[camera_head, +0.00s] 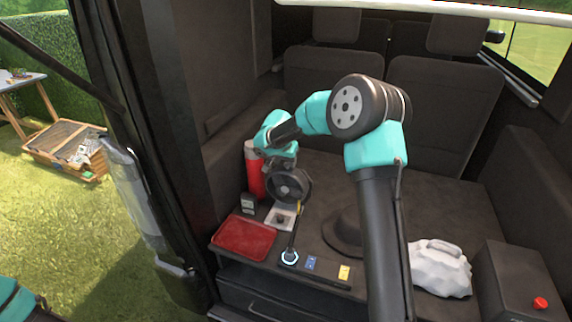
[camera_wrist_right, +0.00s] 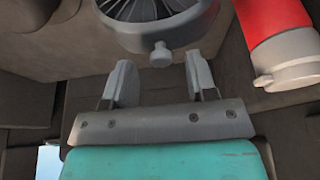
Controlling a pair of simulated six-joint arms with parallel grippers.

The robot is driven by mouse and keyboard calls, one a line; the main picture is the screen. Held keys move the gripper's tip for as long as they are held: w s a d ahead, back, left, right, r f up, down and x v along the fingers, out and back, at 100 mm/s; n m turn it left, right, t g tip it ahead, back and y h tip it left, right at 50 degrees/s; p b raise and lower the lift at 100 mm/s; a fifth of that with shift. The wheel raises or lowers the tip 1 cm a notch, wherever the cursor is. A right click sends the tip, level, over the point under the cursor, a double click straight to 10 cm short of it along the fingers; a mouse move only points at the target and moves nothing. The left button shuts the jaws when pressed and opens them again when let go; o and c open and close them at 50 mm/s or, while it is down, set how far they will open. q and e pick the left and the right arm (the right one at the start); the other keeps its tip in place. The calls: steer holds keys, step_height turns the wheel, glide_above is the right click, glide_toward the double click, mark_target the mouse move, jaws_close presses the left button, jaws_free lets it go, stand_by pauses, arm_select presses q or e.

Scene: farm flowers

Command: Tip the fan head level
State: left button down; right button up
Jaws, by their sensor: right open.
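The fan head (camera_head: 289,184), dark and round with a grille, stands above a pale base (camera_head: 283,218) in the vehicle's cargo space. In the right wrist view the fan head (camera_wrist_right: 158,12) is at the top, with a grey knob (camera_wrist_right: 161,55) at its near edge. My right gripper (camera_head: 284,161) is at the top of the fan, its fingers largely hidden in the head view. In the wrist view its open fingers (camera_wrist_right: 158,72) lie on either side of the knob, with gaps on both sides. My left gripper is out of view; only a teal part of my left arm shows at the lower left.
A red bottle (camera_head: 254,174) stands close left of the fan. A red tray (camera_head: 244,238), a torch-like item (camera_head: 290,257), a dark hat-like object (camera_head: 343,236), a white jug (camera_head: 440,268) and a box with a red button (camera_head: 512,285) lie around it. Seat backs close the rear.

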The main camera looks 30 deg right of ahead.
steer(key=v, duration=1.5)
steer(key=shift+a, duration=0.15)
steer(key=s+a+f+n+g+y, duration=0.15)
steer(key=s+a+f, duration=0.3)
steer(key=f, duration=0.45)
steer(key=s+a+f+g+y, duration=0.2)
steer(key=s+a+f, duration=0.25)
steer(key=f, duration=0.55)
steer(key=s+a+f+g+y, duration=0.2)
steer(key=s+a+f, duration=0.25)
steer(key=f, duration=0.45)
steer(key=s+f+n+t+y, duration=0.1)
steer(key=s+f+n+t, duration=0.2)
steer(key=s+f, duration=1.2)
steer(key=s+n, duration=0.2)
steer(key=n, duration=0.1)
steer(key=shift+s+f+t, duration=0.25)
steer(key=shift+s+t, duration=0.1)
steer(key=shift+s, duration=0.05)
steer(key=shift+n, duration=0.25)
